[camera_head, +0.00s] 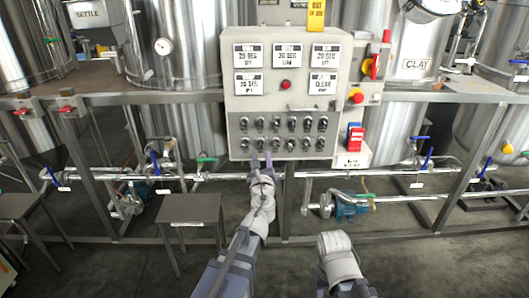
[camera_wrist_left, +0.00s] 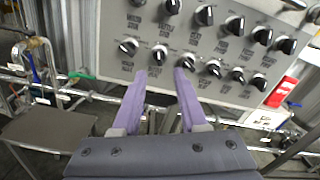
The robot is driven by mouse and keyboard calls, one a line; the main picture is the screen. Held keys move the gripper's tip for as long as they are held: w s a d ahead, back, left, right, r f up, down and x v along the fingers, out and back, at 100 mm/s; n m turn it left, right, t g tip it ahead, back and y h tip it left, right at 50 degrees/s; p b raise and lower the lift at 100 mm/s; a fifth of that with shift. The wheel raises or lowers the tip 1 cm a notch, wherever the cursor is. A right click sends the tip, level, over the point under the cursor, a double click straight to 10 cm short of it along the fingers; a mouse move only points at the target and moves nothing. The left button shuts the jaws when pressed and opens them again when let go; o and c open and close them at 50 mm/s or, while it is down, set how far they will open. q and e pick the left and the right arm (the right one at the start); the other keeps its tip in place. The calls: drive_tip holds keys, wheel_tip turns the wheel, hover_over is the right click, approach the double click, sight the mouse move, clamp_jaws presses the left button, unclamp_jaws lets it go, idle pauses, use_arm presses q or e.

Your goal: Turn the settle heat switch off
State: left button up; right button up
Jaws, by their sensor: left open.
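A grey control panel (camera_head: 233,105) carries two rows of black switch knobs, with small labels too blurred to read surely. I cannot tell for certain which knob is the settle heat switch. My left gripper (camera_head: 262,160) is at the panel's lower edge, below the left part of the bottom row. In the left wrist view, my left gripper (camera_wrist_left: 160,73) is open and empty, its purple fingers apart. The second knob (camera_wrist_left: 159,53) of the lower row lies just beyond and between the fingertips. My right forearm shows at the bottom, but its gripper does not.
A red switch (camera_head: 355,135) and a red-and-yellow button (camera_head: 356,97) sit right of the knobs. A steel frame rail (camera_head: 150,97) runs beside the panel. Pipes with a green valve handle (camera_head: 207,159) run low behind. A small table (camera_head: 192,208) stands left of my left arm.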

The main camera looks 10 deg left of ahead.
sight(261, 146)
use_arm(q)
drive_tip(key=x, duration=0.7)
drive_tip(key=shift+w+a+f, duration=0.1)
drive_tip(key=shift+w+a, duration=0.05)
drive_tip(key=shift+w, duration=0.15)
clamp_jaws()
